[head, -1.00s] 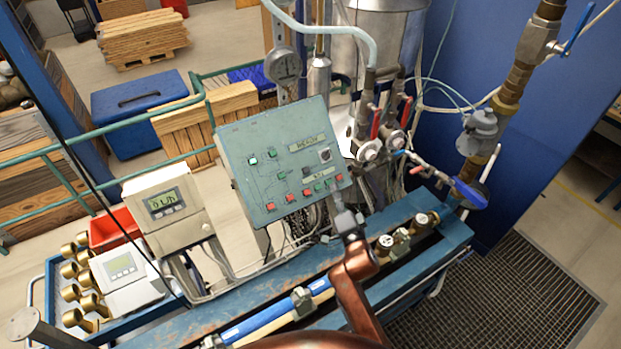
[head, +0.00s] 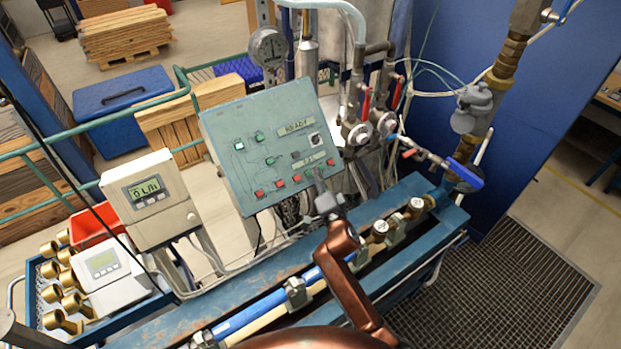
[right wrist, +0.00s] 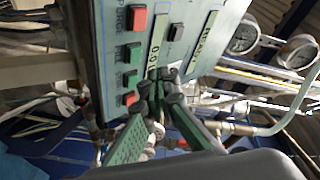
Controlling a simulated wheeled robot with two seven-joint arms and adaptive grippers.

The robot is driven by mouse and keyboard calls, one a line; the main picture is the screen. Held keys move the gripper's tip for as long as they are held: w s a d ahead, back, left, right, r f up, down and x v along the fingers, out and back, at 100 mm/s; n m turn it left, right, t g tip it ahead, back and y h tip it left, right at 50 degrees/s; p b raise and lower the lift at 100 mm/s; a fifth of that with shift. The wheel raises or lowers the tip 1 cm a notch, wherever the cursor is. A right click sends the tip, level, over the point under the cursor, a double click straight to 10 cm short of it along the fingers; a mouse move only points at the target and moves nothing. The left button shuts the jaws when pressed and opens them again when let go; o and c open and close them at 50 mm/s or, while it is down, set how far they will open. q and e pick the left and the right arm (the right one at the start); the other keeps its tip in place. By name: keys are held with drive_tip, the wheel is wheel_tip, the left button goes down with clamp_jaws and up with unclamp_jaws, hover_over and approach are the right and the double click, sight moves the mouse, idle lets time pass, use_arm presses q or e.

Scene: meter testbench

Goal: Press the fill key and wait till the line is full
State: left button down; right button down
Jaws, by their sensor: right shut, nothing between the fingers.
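The grey-green control panel (head: 235,165) stands tilted above the blue bench, with red and green keys and two small displays. Its upper display (head: 297,127) appears to read READY. My right gripper (head: 317,180) is shut and empty at the panel's lower right. In the right wrist view its fingertips (right wrist: 160,80) are close to the panel face, beside the lower display (right wrist: 155,52) and the keys; contact is unclear. My left gripper is not in view.
A meter (head: 150,197) with a lit display stands left of the panel, a second meter (head: 108,265) below it. Brass fittings (head: 62,305) lie in the blue tray at lower left. Valves with red levers (head: 366,105) and pipes stand right of the panel. A blue pipe (head: 250,315) runs along the bench.

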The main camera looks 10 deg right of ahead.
drive_tip(key=shift+w+a+f+b, duration=0.25)
drive_tip(key=shift+w+f+b, duration=0.35)
drive_tip(key=shift+w, duration=0.1)
drive_tip(key=shift+f, duration=0.1)
idle(1.0)
drive_tip(key=shift+w+a+f, duration=0.15)
drive_tip(key=shift+w+f, duration=0.05)
drive_tip(key=shift+w+f+b, duration=0.25)
drive_tip(key=shift+b, duration=0.3)
idle(0.5)
drive_tip(key=shift+s+r, duration=0.1)
drive_tip(key=shift+s+r+p, duration=0.45)
drive_tip(key=shift+s+p, duration=0.05)
drive_tip(key=shift+p, duration=0.35)
